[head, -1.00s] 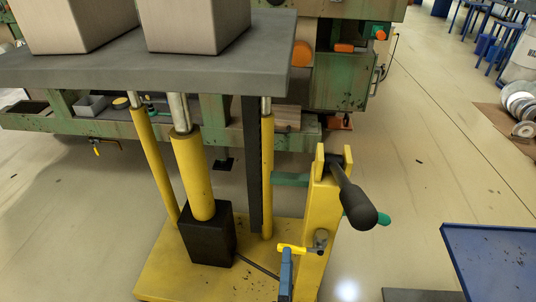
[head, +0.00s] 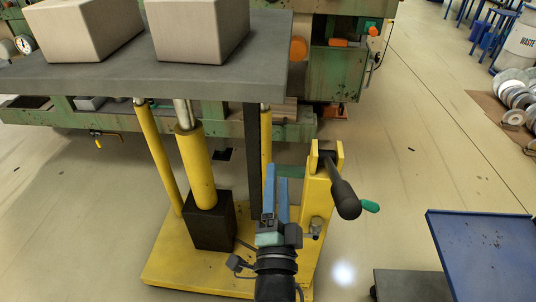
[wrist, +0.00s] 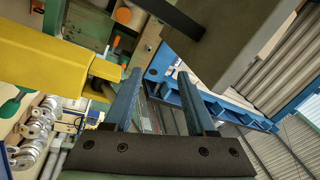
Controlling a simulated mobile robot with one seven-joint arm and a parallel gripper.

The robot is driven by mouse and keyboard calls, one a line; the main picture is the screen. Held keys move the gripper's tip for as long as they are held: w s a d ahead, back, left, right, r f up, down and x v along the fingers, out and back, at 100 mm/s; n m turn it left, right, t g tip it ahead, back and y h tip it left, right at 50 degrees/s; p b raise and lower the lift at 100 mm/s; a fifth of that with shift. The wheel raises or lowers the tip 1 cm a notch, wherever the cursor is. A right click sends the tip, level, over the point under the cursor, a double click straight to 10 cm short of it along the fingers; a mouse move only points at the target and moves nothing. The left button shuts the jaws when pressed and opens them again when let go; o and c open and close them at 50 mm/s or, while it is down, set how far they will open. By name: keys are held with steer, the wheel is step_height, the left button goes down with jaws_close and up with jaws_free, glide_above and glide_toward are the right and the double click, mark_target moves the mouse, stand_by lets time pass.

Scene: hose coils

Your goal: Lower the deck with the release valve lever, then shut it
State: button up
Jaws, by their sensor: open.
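The grey deck (head: 250,62) stands raised on yellow cylinders above a yellow base. The yellow post (head: 316,190) at its right carries a valve fitting (head: 317,226). The yellow release valve lever is hidden behind my gripper in the head view, and I cannot make out its angle. My gripper (head: 276,175) points up and away, just left of the post. In the wrist view my gripper (wrist: 160,72) is open, with nothing between its blue fingers. The yellow post (wrist: 45,60) lies left of the fingers there; the deck's grey underside (wrist: 240,45) fills the upper right.
Two pale boxes (head: 80,38) (head: 198,32) rest on the deck. A blue tray table (head: 490,250) stands at the right. Floor between post and table is free.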

step_height(320, 180, up, 6)
steer(key=n+p, duration=0.1)
steer(key=shift+a+t, duration=0.3)
steer(key=shift+a, duration=0.15)
